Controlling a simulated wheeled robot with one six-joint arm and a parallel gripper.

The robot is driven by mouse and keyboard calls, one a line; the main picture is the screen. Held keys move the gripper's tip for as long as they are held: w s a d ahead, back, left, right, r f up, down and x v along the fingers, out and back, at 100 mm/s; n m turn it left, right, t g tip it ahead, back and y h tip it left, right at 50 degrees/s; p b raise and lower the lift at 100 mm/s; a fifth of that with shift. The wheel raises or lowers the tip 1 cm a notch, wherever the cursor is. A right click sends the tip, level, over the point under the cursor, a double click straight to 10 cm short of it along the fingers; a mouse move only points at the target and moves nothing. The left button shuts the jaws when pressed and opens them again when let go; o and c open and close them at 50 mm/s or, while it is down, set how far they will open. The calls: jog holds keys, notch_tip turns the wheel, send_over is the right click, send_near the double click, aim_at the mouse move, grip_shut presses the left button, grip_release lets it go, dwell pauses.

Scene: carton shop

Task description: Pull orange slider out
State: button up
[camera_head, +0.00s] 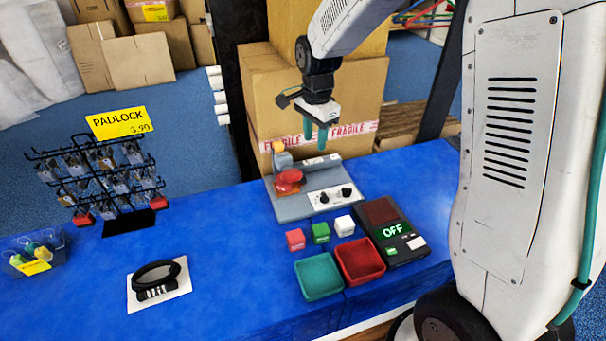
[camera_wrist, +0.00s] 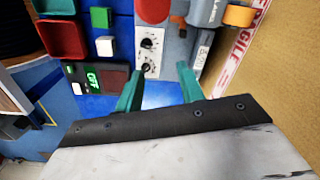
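The grey control panel (camera_head: 290,207) stands at the back of the blue table. An orange piece (camera_head: 278,146), likely the slider, sits at the top of a grey-blue block at the panel's back left. It also shows in the wrist view (camera_wrist: 238,16) at the top, right of centre, in front of the carton. I cannot tell how far out it is. My gripper (camera_head: 315,134) hangs above the panel's back right, right of the orange piece and apart from it. In the wrist view its teal fingers (camera_wrist: 159,80) are spread with nothing between them.
A red mushroom button (camera_head: 289,176) and black knobs (camera_head: 335,195) are on the panel. Cartons (camera_head: 270,95) stand close behind. In front are small cubes (camera_head: 320,232), green (camera_head: 319,277) and red trays, and an "OFF" device (camera_head: 395,232). A padlock rack (camera_head: 100,175) is left.

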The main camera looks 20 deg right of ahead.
aim_at(303, 177)
jog(key=w+f+m, duration=0.1)
jog(key=w+f, duration=0.1)
jog(key=f, duration=0.1)
jog(key=w+f+m, duration=0.1)
jog(key=w+f, duration=0.1)
jog(key=f, duration=0.1)
jog(key=w+a+f+m, duration=0.1)
jog(key=f, duration=0.2)
jog(key=shift+w+f+m, duration=0.3)
jog(key=shift+w, duration=0.1)
notch_tip(303, 177, down, 8)
jog(key=shift+w+f, duration=0.1)
jog(key=shift+f, duration=0.05)
grip_shut()
